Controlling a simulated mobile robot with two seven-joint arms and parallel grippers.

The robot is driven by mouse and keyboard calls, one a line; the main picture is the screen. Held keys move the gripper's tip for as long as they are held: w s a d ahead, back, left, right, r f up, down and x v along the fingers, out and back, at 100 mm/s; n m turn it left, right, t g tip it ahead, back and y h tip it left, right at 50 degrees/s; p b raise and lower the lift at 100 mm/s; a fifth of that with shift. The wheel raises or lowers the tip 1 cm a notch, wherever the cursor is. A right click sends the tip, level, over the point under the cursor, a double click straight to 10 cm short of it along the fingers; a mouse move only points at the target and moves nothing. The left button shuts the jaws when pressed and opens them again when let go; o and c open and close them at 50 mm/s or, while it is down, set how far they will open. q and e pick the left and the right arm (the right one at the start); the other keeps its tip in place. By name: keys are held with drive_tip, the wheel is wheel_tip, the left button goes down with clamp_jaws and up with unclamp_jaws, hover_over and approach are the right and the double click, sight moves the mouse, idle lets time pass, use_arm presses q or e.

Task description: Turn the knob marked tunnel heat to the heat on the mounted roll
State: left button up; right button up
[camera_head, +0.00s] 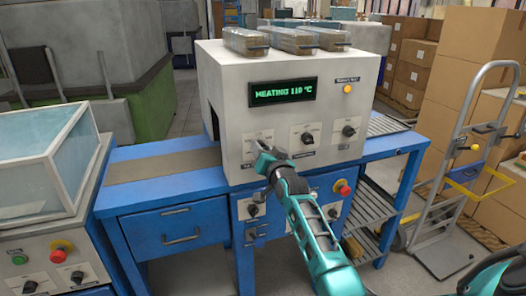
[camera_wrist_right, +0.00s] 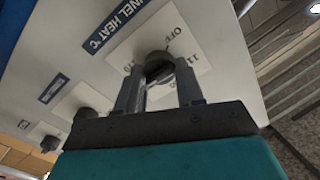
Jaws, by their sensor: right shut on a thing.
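The tunnel machine (camera_head: 225,75) is a pale box on a blue bench, and its green display (camera_head: 283,91) reads HEATING 110 °C. My right gripper (camera_head: 263,150) is at the leftmost knob on its front, which it mostly hides in the head view. In the right wrist view the dark knob (camera_wrist_right: 158,58) sits between the two fingers of my right gripper (camera_wrist_right: 158,78), which is shut on it. The blue label (camera_wrist_right: 116,24) beside its dial plate reads TUNNEL HEAT °C. I cannot make out the mounted roll. My left gripper is not in view.
Two more knobs (camera_head: 307,138) and (camera_head: 348,131) are to the right on the machine front. Below are a lower panel knob (camera_head: 252,210) and a red stop button (camera_head: 342,187). Wrapped packs (camera_head: 246,40) lie on top. A hand truck (camera_head: 470,140) stands at right.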

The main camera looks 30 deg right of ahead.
drive_tip(key=m, duration=0.5)
drive_tip(key=shift+m, duration=0.4)
idle(0.3)
drive_tip(key=o, duration=1)
drive_tip(key=shift+o, duration=0.2)
